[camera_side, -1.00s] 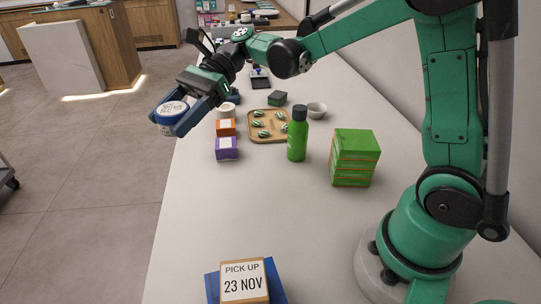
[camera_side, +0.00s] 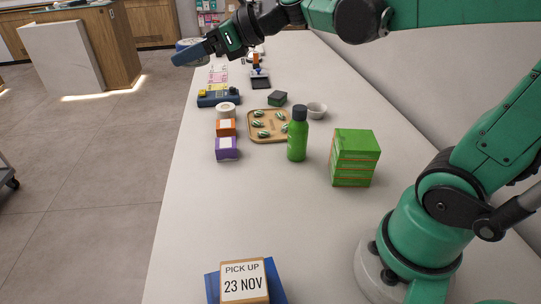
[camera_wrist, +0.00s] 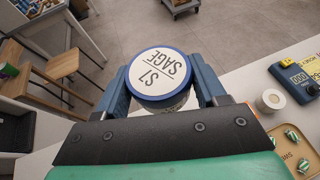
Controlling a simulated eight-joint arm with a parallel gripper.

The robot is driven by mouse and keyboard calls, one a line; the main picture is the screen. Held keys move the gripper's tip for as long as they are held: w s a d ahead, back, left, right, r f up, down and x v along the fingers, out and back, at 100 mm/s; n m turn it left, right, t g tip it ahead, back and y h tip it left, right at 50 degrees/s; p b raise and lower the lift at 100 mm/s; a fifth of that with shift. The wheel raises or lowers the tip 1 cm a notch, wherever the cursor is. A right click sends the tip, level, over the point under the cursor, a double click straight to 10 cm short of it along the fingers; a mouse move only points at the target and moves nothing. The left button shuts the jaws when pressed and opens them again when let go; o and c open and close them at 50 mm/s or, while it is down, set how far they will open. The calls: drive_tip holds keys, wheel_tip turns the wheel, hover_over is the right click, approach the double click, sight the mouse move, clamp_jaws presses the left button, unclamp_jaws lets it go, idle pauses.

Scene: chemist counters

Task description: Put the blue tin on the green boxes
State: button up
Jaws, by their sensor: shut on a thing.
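The blue tin (camera_wrist: 160,75), with a white lid label reading "S7 SAGE", is held between the two blue fingers of my gripper (camera_wrist: 162,90) in the wrist view. In the side view my gripper (camera_side: 190,52) is high at the upper left, beyond the counter's left edge; the tin (camera_side: 187,43) is mostly hidden behind a finger. The green boxes (camera_side: 356,157) stand stacked on the counter at the right, near my base. Their top is bare. My gripper is well apart from them, farther back and higher.
A green bottle (camera_side: 297,134) stands left of the green boxes. A "PICK UP" sign (camera_side: 244,281) stands in front.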

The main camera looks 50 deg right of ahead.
sight(201, 212)
drive_tip(key=s+a+f+n+g+y, duration=0.3)
drive_tip(key=a+f+n+g+y, duration=0.3)
drive_tip(key=n+g, duration=0.5)
drive_tip(key=shift+s+a+n+g+y, duration=0.35)
drive_tip(key=shift+a+n+y, duration=0.2)
drive_tip(key=shift+a, duration=0.4)
wheel_tip(201, 212, down, 20)
drive_tip(key=shift+r, duration=0.1)
drive_tip(key=o, duration=1.3)
